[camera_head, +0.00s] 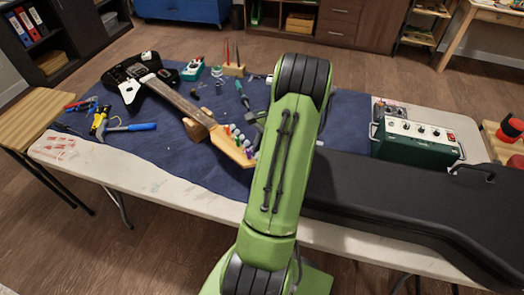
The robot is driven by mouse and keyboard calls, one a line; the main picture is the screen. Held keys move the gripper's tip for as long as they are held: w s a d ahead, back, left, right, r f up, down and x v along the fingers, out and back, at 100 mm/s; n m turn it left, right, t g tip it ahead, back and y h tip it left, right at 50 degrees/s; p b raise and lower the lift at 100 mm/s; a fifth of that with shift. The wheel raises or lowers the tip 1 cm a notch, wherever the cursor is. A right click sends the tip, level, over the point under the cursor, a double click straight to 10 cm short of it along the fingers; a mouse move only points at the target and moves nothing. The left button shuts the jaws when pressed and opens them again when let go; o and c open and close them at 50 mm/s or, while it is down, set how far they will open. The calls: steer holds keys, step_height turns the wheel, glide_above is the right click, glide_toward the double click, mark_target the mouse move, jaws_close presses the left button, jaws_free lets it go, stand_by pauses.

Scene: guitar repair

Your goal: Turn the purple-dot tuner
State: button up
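A black and white electric guitar (140,80) lies on the blue cloth, its neck running toward the middle of the table. Its pale wooden headstock (231,147) points to the lower right, with a row of tuners carrying coloured dots along its upper edge. The purple-dot tuner (249,153) appears to be the one nearest the tip, just left of my green arm. My gripper (257,119) is mostly hidden behind my arm; only dark parts show close to the headstock. I cannot tell its finger opening or whether it touches a tuner.
A wooden neck rest (198,127) supports the neck. A hammer (128,128) and other hand tools lie at the left. A green amplifier (418,140) and a black guitar case (400,200) occupy the right. Bare cloth lies left of the headstock.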

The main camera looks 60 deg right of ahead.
steer(key=shift+f, duration=0.1)
jaws_close()
stand_by(0.3)
steer(key=shift+s+a+f+n+t+h, duration=0.1)
steer(key=shift+s+n+t, duration=0.05)
steer(key=shift+n+t, duration=1)
steer(key=shift+s+d+f+n+t+h, duration=0.15)
steer(key=shift+n+t, duration=0.55)
steer(key=shift+n, duration=0.9)
steer(key=shift+s+a+n+t+h, duration=0.1)
steer(key=shift+s+a+n+t, duration=0.1)
steer(key=shift+n+t, duration=0.95)
steer(key=shift+n, duration=0.3)
jaws_free()
